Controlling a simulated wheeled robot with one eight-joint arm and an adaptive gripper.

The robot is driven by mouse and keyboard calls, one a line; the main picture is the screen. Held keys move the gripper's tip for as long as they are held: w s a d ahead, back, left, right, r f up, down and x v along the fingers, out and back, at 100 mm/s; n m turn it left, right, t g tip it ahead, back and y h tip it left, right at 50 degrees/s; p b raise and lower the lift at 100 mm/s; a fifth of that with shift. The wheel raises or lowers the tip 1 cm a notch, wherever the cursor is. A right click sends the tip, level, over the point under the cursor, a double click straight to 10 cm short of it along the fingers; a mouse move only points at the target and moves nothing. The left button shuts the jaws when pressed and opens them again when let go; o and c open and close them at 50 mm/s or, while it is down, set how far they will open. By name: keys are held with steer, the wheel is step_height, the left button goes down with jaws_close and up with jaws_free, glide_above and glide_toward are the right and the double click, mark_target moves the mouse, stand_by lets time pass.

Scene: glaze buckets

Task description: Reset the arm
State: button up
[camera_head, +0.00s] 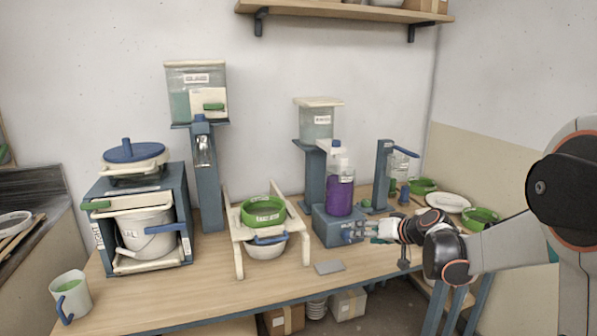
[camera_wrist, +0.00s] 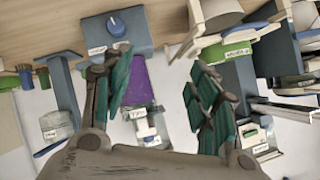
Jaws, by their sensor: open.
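My arm reaches in from the right in the head-camera view. My gripper (camera_head: 354,232) is just in front of the blue-grey base block (camera_head: 327,229) that carries a purple bottle (camera_head: 340,194). In the wrist view my gripper (camera_wrist: 160,80) has its green-padded fingers spread apart with nothing held between them. The purple bottle shows upside down there (camera_wrist: 139,82), beyond the fingers and partly behind the left one. The block with its blue knob (camera_wrist: 116,27) is at the top. Whether a finger touches the block cannot be told.
A white stand with a green sieve (camera_head: 264,212) is left of the block. A tall glaze dispenser (camera_head: 197,100) and a bucket press (camera_head: 147,233) stand farther left. Green bowls (camera_head: 481,217) and a white plate (camera_head: 448,202) lie on the right. A mug (camera_head: 70,297) is front left.

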steer(key=s+a+r+g+h, duration=0.1)
steer(key=s+a+r, duration=0.15)
steer(key=s, duration=0.85)
steer(key=s+a+r+g+h, duration=0.15)
steer(key=s+r, duration=0.25)
steer(key=s, duration=0.6)
steer(key=s+d+f+h, duration=0.1)
steer(key=s+f, duration=0.1)
steer(key=s, duration=0.8)
steer(key=s+d+f+h, duration=0.1)
steer(key=s+d+h, duration=0.1)
steer(key=s, duration=0.8)
steer(key=shift+d+f+g, duration=0.15)
steer(key=shift+f+g, duration=0.2)
